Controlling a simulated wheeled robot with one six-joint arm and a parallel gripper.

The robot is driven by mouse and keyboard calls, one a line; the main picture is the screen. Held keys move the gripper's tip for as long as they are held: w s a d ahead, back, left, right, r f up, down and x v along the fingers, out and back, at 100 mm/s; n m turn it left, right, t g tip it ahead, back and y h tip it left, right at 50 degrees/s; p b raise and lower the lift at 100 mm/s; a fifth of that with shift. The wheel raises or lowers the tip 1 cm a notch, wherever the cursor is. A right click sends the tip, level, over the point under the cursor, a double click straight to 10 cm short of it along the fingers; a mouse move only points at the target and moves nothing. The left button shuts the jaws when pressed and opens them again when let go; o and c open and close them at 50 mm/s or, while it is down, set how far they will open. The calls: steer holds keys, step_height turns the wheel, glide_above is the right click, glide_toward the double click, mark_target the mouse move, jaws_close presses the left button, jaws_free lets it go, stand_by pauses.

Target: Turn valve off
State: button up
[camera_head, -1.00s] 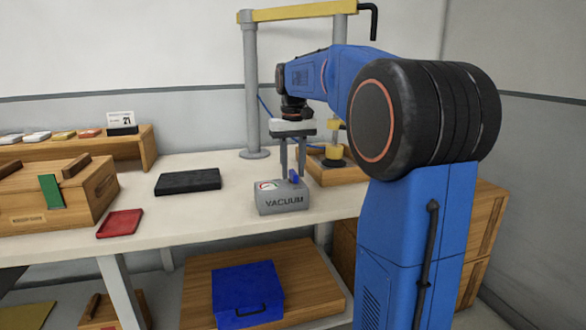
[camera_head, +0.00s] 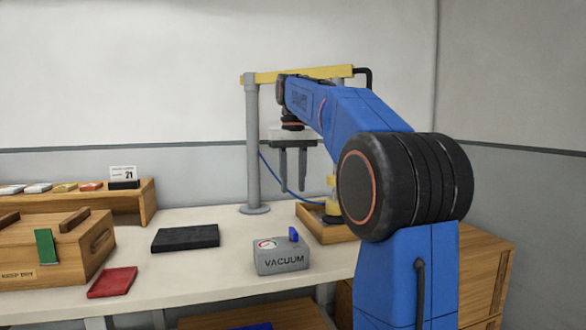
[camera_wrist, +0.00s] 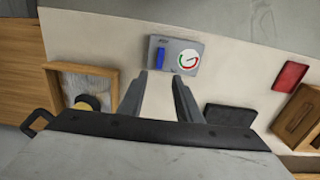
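The grey vacuum box (camera_head: 281,258) stands on the table near its front edge, with a round gauge on it. Its blue valve lever (camera_head: 294,235) stands upright on the right side of the box in the head view. In the wrist view the box (camera_wrist: 177,62) and the blue lever (camera_wrist: 161,58) lie ahead of the fingers. My gripper (camera_head: 293,175) hangs above and behind the box with its two fingers apart and nothing between them; its fingers (camera_wrist: 159,88) also show apart in the wrist view. It touches neither box nor lever.
A black flat pad (camera_head: 185,238) and a red tray (camera_head: 112,282) lie to the left. A wooden crate (camera_head: 48,262) stands further left. A grey post (camera_head: 253,150) with a yellow beam stands behind, and a wooden tray (camera_head: 318,228) lies behind right.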

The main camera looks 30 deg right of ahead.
steer(key=shift+r, duration=2.05)
steer(key=s+a+f+n+t, duration=0.1)
steer(key=s+a+f, duration=0.4)
steer(key=s+f, duration=0.5)
steer(key=s+a+f+n+t, duration=0.1)
steer(key=s+a+f, duration=0.4)
steer(key=s+f, duration=0.5)
steer(key=s+a+f+n+t, duration=0.1)
steer(key=s+a+f+t, duration=0.1)
steer(key=s+a+f, duration=0.4)
steer(key=s+f, duration=0.4)
steer(key=f, duration=0.5)
steer(key=shift+t, duration=0.4)
